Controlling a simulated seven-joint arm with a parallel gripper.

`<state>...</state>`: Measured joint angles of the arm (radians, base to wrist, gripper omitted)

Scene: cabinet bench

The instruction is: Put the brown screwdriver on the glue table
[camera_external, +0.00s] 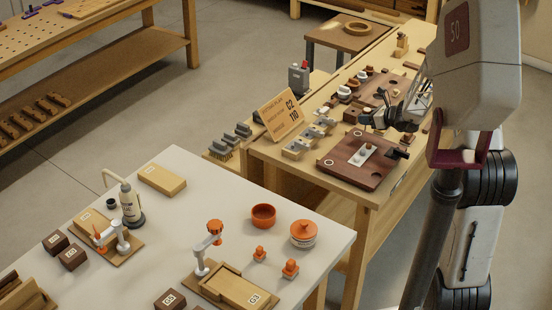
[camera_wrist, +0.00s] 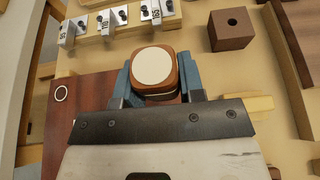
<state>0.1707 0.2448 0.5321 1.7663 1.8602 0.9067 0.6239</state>
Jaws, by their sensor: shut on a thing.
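In the wrist view my gripper (camera_wrist: 157,82) is shut on a brown thing with a round cream end, which looks like the handle of the brown screwdriver (camera_wrist: 154,68). The rest of the screwdriver is hidden below. In the external view my gripper (camera_external: 376,119) is over the wooden bench on the right, and the screwdriver cannot be made out there. The white-topped table (camera_external: 175,228) in the foreground carries a glue bottle (camera_external: 131,207) and appears to be the glue table. My gripper is well apart from it, farther back and to the right.
A dark red-brown board (camera_external: 340,168) lies on the bench near my gripper. A sign (camera_external: 281,114) and metal blocks (camera_external: 297,148) stand left of it.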

